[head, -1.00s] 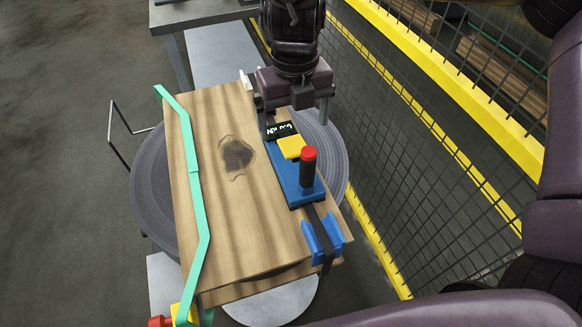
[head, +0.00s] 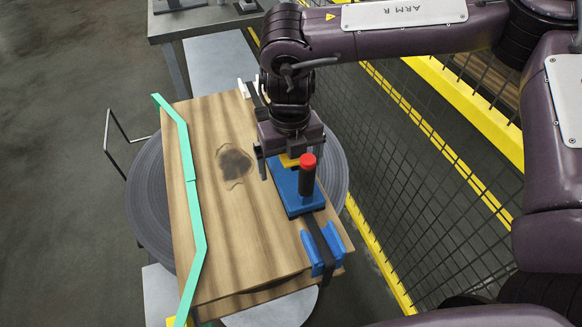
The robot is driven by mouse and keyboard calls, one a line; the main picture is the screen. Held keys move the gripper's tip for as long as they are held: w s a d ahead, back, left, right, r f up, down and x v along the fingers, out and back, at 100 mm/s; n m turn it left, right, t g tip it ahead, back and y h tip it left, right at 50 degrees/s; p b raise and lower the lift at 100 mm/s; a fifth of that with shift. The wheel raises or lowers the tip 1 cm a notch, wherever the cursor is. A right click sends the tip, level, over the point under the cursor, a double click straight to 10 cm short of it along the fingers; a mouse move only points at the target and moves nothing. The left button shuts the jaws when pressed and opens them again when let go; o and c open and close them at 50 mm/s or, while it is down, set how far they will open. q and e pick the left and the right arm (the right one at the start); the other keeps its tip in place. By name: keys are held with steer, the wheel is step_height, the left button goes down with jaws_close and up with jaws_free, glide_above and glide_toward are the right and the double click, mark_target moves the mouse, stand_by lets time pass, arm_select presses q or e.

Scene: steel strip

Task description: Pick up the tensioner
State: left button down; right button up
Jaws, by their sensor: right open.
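The tensioner (head: 291,200) is a blue block with a yellow part and a black upright handle with a red top (head: 307,175). It sits on the right side of the wooden crate top, in line with a dark strap (head: 322,236). My right gripper (head: 286,163) points down over the tensioner's far end, its fingers apart. It hides the display and most of the yellow part. I cannot tell whether the fingers touch the tensioner. My left gripper is not in view.
The wooden crate (head: 225,235) stands on a round grey turntable (head: 150,190). A green strip (head: 191,195) runs along its left side. Blue corner guards (head: 311,250) sit at the near right edge. A yellow-framed mesh fence (head: 440,180) stands at the right. A grey table (head: 200,22) is behind.

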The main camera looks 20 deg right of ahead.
steer(key=shift+c, duration=0.2)
steer(key=c, duration=1.9)
steer(key=shift+w+r, duration=0.1)
steer(key=shift+w, duration=0.05)
jaws_close()
steer(key=shift+r, duration=0.1)
